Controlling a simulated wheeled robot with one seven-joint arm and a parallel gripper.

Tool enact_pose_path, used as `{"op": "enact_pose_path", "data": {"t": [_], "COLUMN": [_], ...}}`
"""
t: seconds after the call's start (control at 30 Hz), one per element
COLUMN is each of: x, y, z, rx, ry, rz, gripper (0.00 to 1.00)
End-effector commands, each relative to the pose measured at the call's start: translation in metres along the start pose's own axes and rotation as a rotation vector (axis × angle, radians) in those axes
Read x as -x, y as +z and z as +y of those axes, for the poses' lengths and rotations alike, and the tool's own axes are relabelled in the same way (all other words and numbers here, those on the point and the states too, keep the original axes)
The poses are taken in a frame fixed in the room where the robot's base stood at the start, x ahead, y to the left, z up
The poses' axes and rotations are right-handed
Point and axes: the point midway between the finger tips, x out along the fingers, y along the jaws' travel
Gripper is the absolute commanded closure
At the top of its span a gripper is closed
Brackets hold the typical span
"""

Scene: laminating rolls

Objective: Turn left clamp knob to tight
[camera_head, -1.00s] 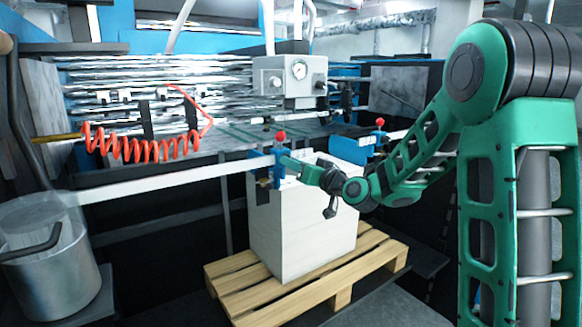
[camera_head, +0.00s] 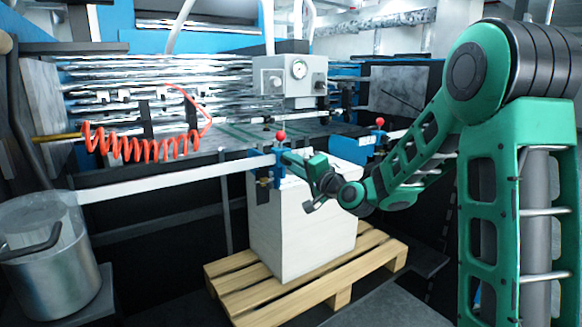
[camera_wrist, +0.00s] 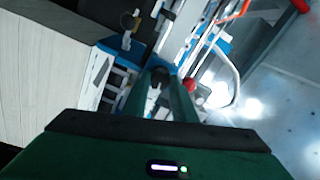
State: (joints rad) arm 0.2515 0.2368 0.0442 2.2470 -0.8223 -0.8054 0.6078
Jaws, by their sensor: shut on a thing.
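The left clamp (camera_head: 263,163) is a blue block on the white rail, with a red ball (camera_head: 281,135) on top. My gripper (camera_head: 284,158) reaches it from the right, above the white stack. In the wrist view my two green fingers (camera_wrist: 162,98) close around a dark knob (camera_wrist: 159,75) at the blue clamp. The knob is mostly hidden by the fingers, and its marking cannot be read. The red ball also shows in the wrist view (camera_wrist: 189,86), just right of the fingertips.
A second blue clamp (camera_head: 352,150) with a red ball (camera_head: 380,122) sits further right, near my arm. The white stack (camera_head: 300,225) stands on a wooden pallet (camera_head: 345,285) below. A coiled red hose (camera_head: 140,148) hangs at left, above a metal pot (camera_head: 50,265).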

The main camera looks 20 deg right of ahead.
Motion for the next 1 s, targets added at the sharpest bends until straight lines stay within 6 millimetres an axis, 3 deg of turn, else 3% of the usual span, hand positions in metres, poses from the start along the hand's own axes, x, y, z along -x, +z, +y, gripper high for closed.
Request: {"op": "enact_pose_path", "data": {"t": [0.4, 0.93, 0.97, 1.0], "x": [0.0013, 0.0014, 0.0014, 0.0012], "y": [0.0001, 0.0007, 0.0008, 0.0008], "z": [0.0039, 0.0050, 0.0050, 0.0047], "rx": [-0.170, -0.190, -0.190, -0.190], "ry": [0.009, 0.012, 0.012, 0.011], "rz": [0.012, 0.012, 0.012, 0.011], "gripper": [0.98, 0.98, 0.69, 0.59]}}
